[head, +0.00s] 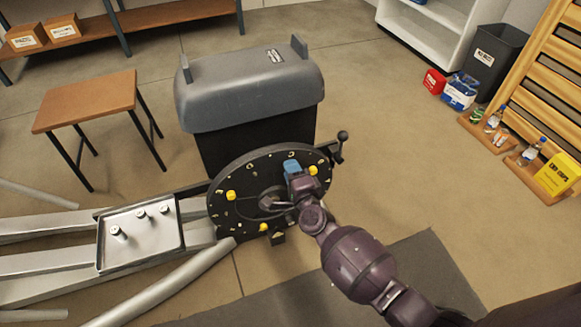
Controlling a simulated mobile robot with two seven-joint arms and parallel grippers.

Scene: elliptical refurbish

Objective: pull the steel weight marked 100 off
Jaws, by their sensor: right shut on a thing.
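The dark round disc (242,165) of the elliptical machine stands upright, with light letters and yellow knobs (231,195) around its face. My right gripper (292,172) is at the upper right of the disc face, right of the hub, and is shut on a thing. What it holds is mostly hidden by the gripper; a blue part shows at its tip. I cannot read a 100 mark on any weight. Several small steel pieces (117,232) stand on the metal tray (150,252) left of the disc. My left gripper is not in view.
A grey machine housing (250,90) stands behind the disc, and a black-knobbed lever (342,136) at its right. Silver rails (40,265) run left. A brown stool (85,100) is at the left. A bin (493,60) and a wooden rack (545,75) stand far right.

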